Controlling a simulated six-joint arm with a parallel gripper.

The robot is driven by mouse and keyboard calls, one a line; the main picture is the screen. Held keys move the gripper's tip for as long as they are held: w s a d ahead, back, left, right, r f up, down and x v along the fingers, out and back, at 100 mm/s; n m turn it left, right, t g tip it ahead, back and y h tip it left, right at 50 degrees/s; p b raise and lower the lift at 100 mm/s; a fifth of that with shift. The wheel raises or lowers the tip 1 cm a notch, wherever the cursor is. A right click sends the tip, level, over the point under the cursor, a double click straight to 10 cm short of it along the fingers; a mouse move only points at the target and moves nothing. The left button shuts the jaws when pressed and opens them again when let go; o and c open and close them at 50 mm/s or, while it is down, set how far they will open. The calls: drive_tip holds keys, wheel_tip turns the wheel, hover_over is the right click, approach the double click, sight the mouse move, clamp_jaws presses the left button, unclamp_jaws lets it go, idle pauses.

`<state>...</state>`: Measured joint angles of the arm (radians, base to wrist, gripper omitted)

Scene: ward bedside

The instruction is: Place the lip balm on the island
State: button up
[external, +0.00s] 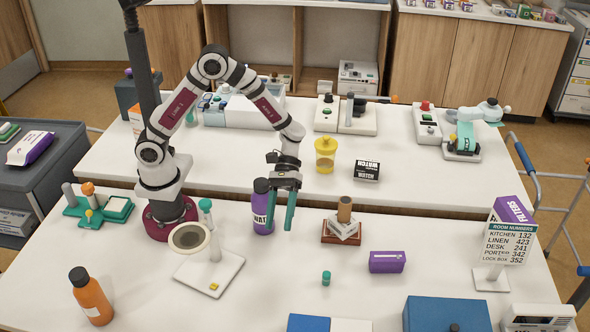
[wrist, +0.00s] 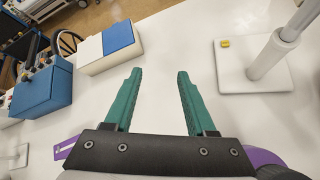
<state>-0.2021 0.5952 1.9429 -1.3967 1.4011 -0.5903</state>
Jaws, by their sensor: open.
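A small teal cylinder (external: 326,278), which looks like the lip balm, stands upright on the near white table (external: 440,285) in the external view. I cannot make it out in the wrist view, where a finger may hide it. My gripper (external: 281,226) points down above the near table's back part, left of and behind the cylinder. Its two teal fingers are apart with nothing between them; the wrist view also shows my gripper (wrist: 158,75) empty over bare white surface. Which surface is the island I cannot tell; a second white table (external: 260,165) stands behind.
A purple bottle (external: 262,205) stands just beside my gripper. A white stand with a ring (external: 207,277) is left, a stacked item on a brown base (external: 342,233) and a purple box (external: 387,262) right. Blue boxes (external: 446,315) line the front. Bare table surrounds the teal cylinder.

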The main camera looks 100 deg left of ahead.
drive_tip(key=s+a+r+m+y, duration=0.3)
drive_tip(key=s+a+m+y, duration=0.3)
drive_tip(key=s+m, duration=0.3)
drive_tip(key=s+a+r+m+y, duration=0.4)
drive_tip(key=s+a+m+y, duration=0.2)
drive_tip(key=s, duration=0.8)
drive_tip(key=a+m, duration=0.2)
drive_tip(key=m, duration=0.1)
drive_tip(key=shift+r, duration=0.2)
